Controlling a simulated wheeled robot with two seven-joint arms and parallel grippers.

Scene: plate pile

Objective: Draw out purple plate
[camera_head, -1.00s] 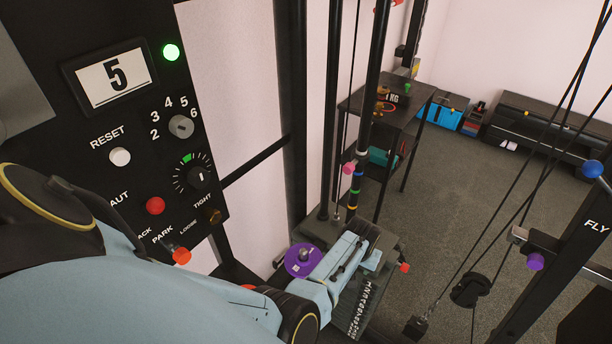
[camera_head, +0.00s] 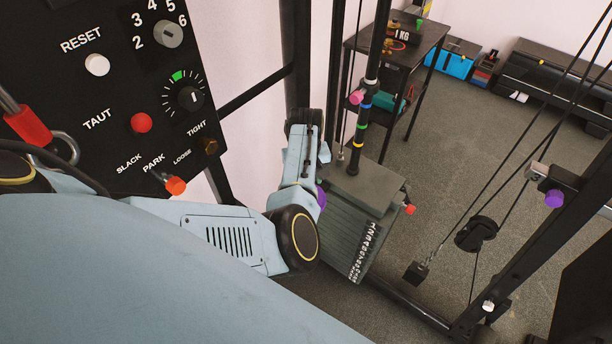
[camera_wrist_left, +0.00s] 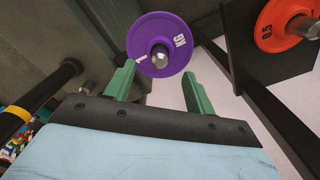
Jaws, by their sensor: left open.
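The purple plate (camera_wrist_left: 158,30), marked 1 KG, hangs on a metal peg that comes through its centre in the left wrist view. In the head view only a sliver of it (camera_head: 320,197) shows, behind my left arm. My left gripper (camera_wrist_left: 158,82) has two green fingers spread apart with nothing between them. It faces the plate, and the fingertips are just short of its lower edge in that picture. The fingers are hidden in the head view. My right gripper is not in view.
An orange plate (camera_wrist_left: 272,30) marked 0.5 sits on a dark panel right of the purple one. The weight stack (camera_head: 365,188) stands right of my left arm, beside upright rods. A control panel (camera_head: 100,110) fills the left. Open floor (camera_head: 480,140) lies to the right.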

